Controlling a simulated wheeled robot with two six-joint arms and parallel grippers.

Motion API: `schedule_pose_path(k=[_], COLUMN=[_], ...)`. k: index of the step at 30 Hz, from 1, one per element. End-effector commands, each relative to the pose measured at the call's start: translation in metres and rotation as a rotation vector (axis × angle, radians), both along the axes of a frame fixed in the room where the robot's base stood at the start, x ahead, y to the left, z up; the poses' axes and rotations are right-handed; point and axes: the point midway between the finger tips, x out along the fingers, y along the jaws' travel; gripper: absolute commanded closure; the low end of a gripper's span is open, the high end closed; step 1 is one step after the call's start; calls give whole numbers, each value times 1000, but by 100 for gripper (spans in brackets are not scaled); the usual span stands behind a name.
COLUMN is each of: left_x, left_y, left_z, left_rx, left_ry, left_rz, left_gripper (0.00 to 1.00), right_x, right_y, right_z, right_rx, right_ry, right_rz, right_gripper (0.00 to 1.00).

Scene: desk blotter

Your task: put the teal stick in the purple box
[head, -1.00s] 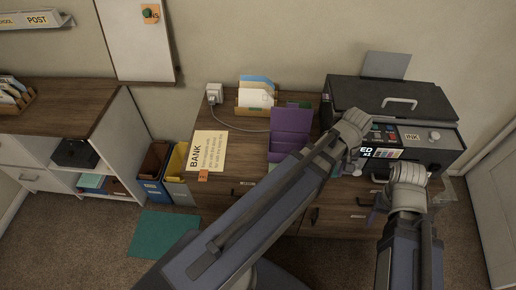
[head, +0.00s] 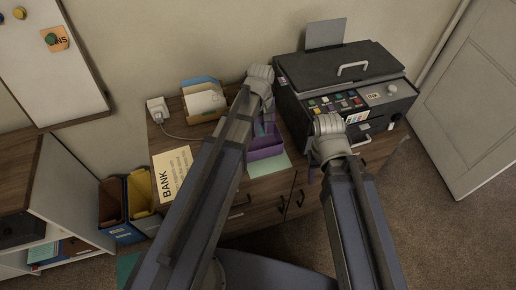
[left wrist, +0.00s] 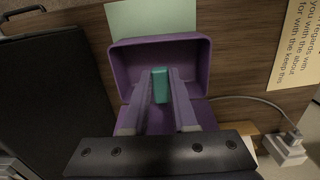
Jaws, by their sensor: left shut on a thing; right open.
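The purple box (head: 266,151) stands open on the wooden desk, its lid raised at the back. My left gripper (head: 264,118) is above it in the head view, its arm covering part of the lid. In the left wrist view, my left gripper (left wrist: 162,98) is shut on the teal stick (left wrist: 160,84), whose end shows between the fingertips. The stick is over the opening of the purple box (left wrist: 204,62); I cannot tell how far above the floor it is. My right gripper (head: 314,170) is open, in front of the printer, apart from the box.
The black printer (head: 340,75) with coloured cartridges stands right of the box. A pale green sheet (head: 284,164) lies by the box's front. A BANK card (head: 172,172), a letter holder (head: 203,100) and a white plug (head: 158,108) with its cord are to the left.

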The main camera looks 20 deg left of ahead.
Motion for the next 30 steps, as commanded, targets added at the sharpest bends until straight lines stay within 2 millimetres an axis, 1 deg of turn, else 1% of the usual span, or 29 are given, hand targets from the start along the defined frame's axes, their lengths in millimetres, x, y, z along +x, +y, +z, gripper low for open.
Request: schedule_pose_path(k=[5,12,15,23,26,30], left_x=[-2,-2,-2,-2,-2,-2], left_y=[-1,-1,-1,-1,-1,-1], left_z=[-13,-50,-61,-64,-73,-91], left_rx=[1,1,1,1,1,1], left_ry=[-1,-1,-1,-1,-1,-1], left_rz=[0,0,0,0,0,0], left_gripper=[100,100,100,100,100,100], right_x=[0,0,0,0,0,0], right_y=[0,0,0,0,0,0], right_z=[-13,-50,-61,-64,-73,-91], right_rx=[0,0,0,0,0,0], right_ry=[0,0,0,0,0,0], right_rz=[0,1,1,1,1,1], right_gripper=[50,50,50,50,50,50])
